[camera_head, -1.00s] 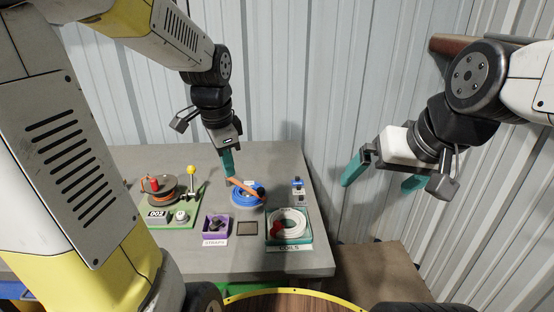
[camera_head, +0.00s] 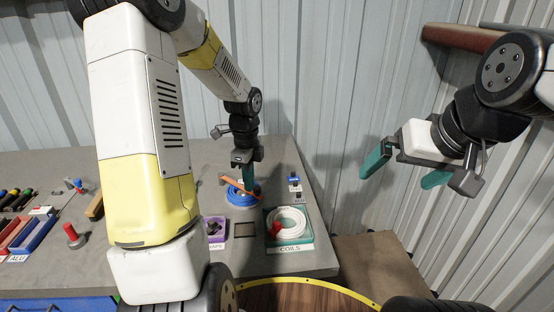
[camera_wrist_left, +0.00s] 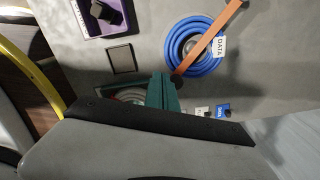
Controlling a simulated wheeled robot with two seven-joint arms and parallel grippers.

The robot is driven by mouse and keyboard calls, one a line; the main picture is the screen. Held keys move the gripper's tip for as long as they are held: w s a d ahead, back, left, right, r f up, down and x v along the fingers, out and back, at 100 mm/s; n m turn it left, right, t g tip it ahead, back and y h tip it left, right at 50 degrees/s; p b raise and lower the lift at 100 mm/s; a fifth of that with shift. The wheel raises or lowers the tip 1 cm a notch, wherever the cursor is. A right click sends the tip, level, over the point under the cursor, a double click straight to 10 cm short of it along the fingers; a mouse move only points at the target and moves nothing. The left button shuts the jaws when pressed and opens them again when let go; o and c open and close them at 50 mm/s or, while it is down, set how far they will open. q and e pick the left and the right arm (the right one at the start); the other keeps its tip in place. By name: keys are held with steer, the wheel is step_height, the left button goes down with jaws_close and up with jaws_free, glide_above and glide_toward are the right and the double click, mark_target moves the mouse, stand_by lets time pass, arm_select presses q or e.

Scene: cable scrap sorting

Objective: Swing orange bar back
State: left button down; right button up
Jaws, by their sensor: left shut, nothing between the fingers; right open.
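The orange bar (camera_head: 236,186) lies across the top of the blue cable coil (camera_head: 241,197) on the grey table. In the left wrist view the bar (camera_wrist_left: 211,40) crosses the blue coil (camera_wrist_left: 182,61), which carries a DATA label (camera_wrist_left: 220,46). My left gripper (camera_head: 248,186) is shut and empty, its teal fingers pointing down beside the right end of the bar. In the left wrist view its fingertips (camera_wrist_left: 164,78) are close to a dark round end of the bar; I cannot tell whether they touch. My right gripper (camera_head: 405,169) is open and empty, away to the right above the table's level.
The COILS tray (camera_head: 309,237) with a white coil (camera_head: 287,224) stands in front right of the blue coil. A purple box (camera_head: 216,229) and a dark square (camera_head: 244,230) lie in front. Small blue and dark items (camera_head: 295,184) stand to the right.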

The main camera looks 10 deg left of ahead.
mark_target(255, 189)
arm_select(q)
steer(key=shift+f, duration=1.75)
steer(key=shift+w+d, duration=0.3)
steer(key=shift+w, duration=0.3)
steer(key=shift+w+d, duration=0.25)
steer(key=shift+w, duration=0.3)
steer(key=w, duration=0.1)
steer(key=w+d, duration=0.1)
steer(key=w, duration=0.1)
steer(key=w+d, duration=0.1)
steer(key=w, duration=0.1)
steer(key=shift+w+d, duration=0.1)
steer(key=shift+w, duration=0.05)
steer(key=w, duration=0.4)
steer(key=shift+w+d, duration=0.1)
steer(key=shift+d, duration=0.1)
steer(key=shift+w+a+r, duration=0.1)
steer(key=shift+w+a, duration=0.1)
steer(key=shift+w, duration=0.95)
steer(key=shift+w, duration=0.1)
